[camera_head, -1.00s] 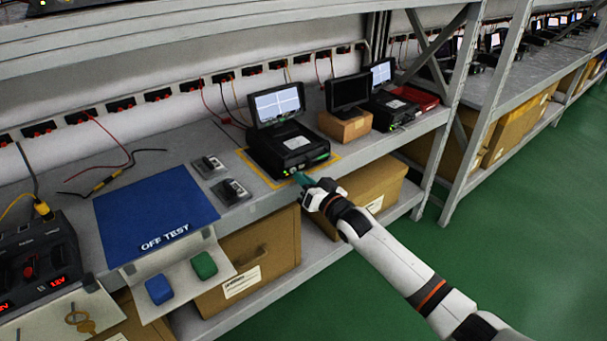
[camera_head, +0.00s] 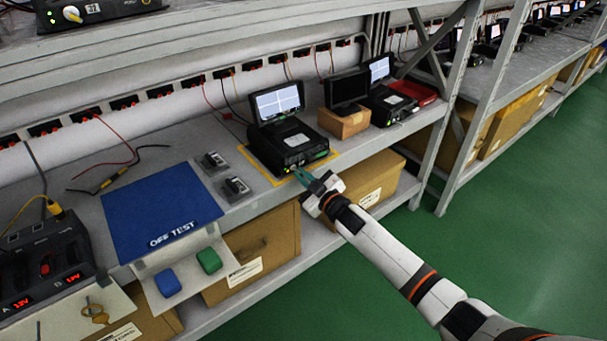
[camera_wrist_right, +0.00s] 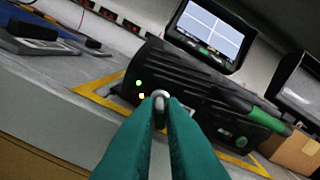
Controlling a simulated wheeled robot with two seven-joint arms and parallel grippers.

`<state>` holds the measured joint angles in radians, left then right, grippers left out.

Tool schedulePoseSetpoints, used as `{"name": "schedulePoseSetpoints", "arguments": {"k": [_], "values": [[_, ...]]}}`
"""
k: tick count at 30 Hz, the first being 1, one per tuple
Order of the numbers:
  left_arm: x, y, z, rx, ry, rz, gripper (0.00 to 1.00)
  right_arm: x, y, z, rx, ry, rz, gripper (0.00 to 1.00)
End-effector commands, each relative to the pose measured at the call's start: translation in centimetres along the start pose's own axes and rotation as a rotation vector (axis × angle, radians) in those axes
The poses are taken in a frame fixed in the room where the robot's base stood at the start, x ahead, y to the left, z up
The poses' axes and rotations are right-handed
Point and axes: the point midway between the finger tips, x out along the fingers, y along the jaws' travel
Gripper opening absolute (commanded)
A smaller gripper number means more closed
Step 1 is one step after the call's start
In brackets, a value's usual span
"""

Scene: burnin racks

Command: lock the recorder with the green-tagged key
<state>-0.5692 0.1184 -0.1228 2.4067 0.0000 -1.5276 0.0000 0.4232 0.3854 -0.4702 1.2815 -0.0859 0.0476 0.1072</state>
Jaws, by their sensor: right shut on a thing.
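The recorder (camera_head: 285,150) is a black box with a lit screen (camera_head: 277,102) on top, standing inside a yellow outline on the shelf. In the right wrist view its dark ribbed front (camera_wrist_right: 185,80) shows small lights and green plugs at the right. My right gripper (camera_head: 303,177) is at the recorder's front edge, its teal fingers pointing at the lower front. In the wrist view the fingers (camera_wrist_right: 160,110) are shut on a small silver round-ended piece (camera_wrist_right: 160,97), likely the key; no green tag is visible. Whether it touches the recorder I cannot tell. My left gripper is out of view.
A blue mat (camera_head: 160,205) marked OFF TEST lies left, with blue (camera_head: 167,283) and green (camera_head: 209,260) blocks below it. A brass key (camera_head: 96,314) lies on a pale panel at lower left. A second monitor (camera_head: 348,90) stands on a cardboard box to the right.

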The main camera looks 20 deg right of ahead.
Motion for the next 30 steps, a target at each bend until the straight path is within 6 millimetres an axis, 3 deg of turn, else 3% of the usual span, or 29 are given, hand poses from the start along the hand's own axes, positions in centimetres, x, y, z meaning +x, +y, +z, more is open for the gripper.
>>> {"name": "schedulePoseSetpoints", "arguments": {"k": [12, 30], "values": [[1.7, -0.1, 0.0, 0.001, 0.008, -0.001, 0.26, 0.0, 0.0, 0.0, -0.249, 0.001, 0.001, 0.0], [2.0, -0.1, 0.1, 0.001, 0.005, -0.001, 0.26, 0.0, 0.1, -0.1, -0.309, 0.001, 0.001, 0.0]]}}
